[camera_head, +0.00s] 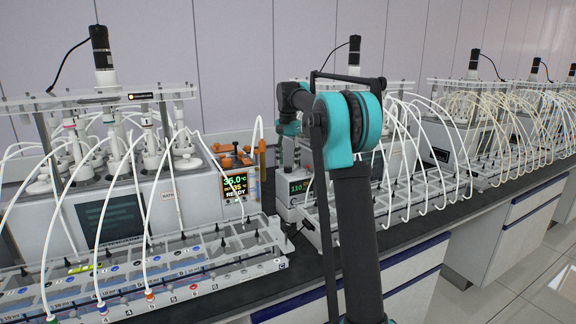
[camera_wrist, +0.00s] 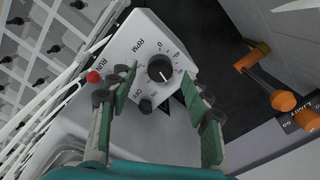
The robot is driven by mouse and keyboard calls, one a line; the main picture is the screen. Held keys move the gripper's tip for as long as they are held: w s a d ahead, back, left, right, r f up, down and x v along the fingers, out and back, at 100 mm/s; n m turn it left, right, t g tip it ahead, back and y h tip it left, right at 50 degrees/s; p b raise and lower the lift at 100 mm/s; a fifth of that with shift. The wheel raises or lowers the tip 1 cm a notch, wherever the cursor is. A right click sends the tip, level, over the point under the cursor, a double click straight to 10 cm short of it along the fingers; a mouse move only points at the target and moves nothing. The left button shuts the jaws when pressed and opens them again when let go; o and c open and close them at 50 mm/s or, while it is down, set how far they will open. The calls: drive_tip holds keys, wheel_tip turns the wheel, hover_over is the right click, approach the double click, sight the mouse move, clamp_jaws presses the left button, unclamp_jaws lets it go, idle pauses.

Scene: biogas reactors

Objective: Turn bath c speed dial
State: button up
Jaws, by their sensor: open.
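The speed dial (camera_wrist: 160,68), a round black knob with a white pointer line, sits on a white control panel (camera_wrist: 125,45) with a printed scale and "RPM". My gripper (camera_wrist: 159,76) is open, with one teal-padded finger on each side of the dial. The dial lies between the fingertips, and I cannot tell whether they touch it. In the head view, a small white unit (camera_head: 298,204) with a green display reading about 110 stands behind my arm. The dial and my fingertips are not clearly visible there.
White tubes run along the left. Orange fittings (camera_wrist: 283,100) stand at the right.

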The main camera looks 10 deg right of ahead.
drive_tip(key=shift+f, duration=0.95)
clamp_jaws()
